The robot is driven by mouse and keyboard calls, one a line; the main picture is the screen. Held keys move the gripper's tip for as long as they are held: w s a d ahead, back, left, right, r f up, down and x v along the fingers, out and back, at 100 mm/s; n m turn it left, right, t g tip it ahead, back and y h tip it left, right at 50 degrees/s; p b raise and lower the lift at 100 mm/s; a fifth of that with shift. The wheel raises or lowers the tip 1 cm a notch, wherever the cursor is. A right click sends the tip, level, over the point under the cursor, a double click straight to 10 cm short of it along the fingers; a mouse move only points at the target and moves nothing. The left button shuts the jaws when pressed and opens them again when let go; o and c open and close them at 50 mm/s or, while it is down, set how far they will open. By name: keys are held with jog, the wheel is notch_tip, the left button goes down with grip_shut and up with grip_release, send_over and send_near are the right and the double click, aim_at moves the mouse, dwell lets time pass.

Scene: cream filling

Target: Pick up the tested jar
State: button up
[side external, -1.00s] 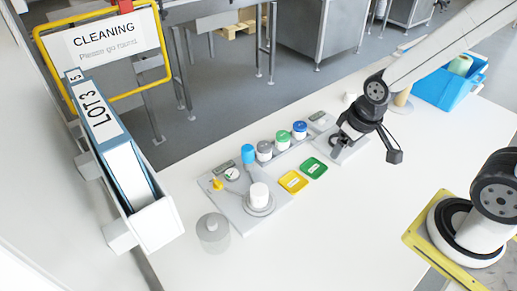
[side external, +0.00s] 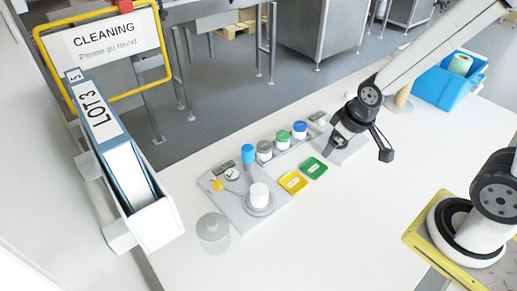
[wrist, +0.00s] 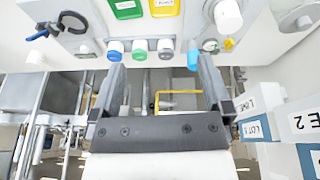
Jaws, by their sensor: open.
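A white jar (side external: 259,193) stands upright on a round plate (side external: 262,209) of the grey board; its upper part shows at the top of the wrist view (wrist: 228,16). A small round dial with a check mark (side external: 232,174) is behind it. Three jars stand in a row: grey-lidded (side external: 264,151), green-lidded (side external: 283,141) and blue-lidded (side external: 299,130). No mark on the jars themselves shows which was tested. My gripper (wrist: 160,64) is open and empty. In the side view it (side external: 340,136) hangs to the right of the row, apart from all jars.
A light-blue cylinder (side external: 248,154) stands left of the row. Yellow (side external: 293,181) and green (side external: 314,168) trays lie in front. A clear jar-like container (side external: 213,232) stands at lower left. A blue bin (side external: 450,84) is at back right. The front table is clear.

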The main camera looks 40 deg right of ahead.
jog(key=w+f+n+t, duration=0.2)
jog(key=w+f+n, duration=0.15)
jog(key=w, duration=0.25)
jog(key=n+t+y, duration=0.3)
jog(key=n+y, duration=0.3)
jog(key=y, duration=0.4)
send_near(266, 189)
jog(key=w, duration=0.1)
jog(key=w+a+f, duration=0.1)
jog(key=w+a, duration=0.1)
jog(key=shift+w+f, duration=0.35)
jog(key=shift+s+a+f+y, duration=0.2)
jog(key=shift+s+a+y, duration=0.25)
jog(key=shift+s+y, duration=0.05)
jog(key=shift+x, duration=1.3)
jog(key=shift+x, duration=2.6)
jog(key=shift+f, duration=0.1)
jog(key=shift+d, duration=0.1)
jog(key=shift+c, duration=0.2)
